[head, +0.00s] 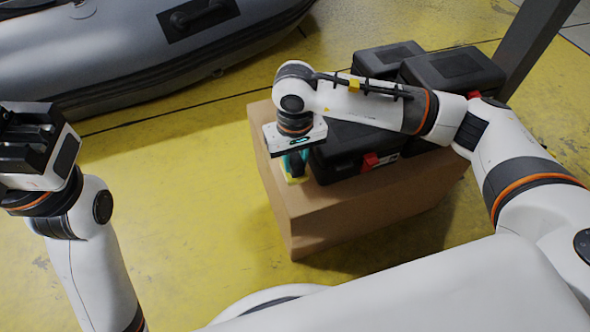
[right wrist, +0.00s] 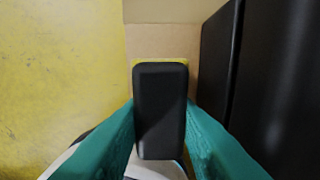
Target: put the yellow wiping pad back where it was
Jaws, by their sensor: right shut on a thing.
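The yellow wiping pad (head: 294,179) has a black block-shaped back, which fills the middle of the right wrist view (right wrist: 160,105); a thin yellow strip shows at its far edge. My right gripper (head: 296,163) points down and is shut on the pad's black part, with a teal finger on each side. The pad is at the left end of the cardboard box (head: 345,222), over its top. I cannot tell whether it touches the box. My left gripper (head: 30,133) is raised at the left edge, away from the box; its jaws are not clear.
Black cases with red latches, one of them a front case (head: 340,150), stand on the box just right of the pad. A grey inflatable boat (head: 130,50) lies behind on the yellow floor (head: 190,190). A grey post (head: 540,40) rises at the back right. Floor left of the box is clear.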

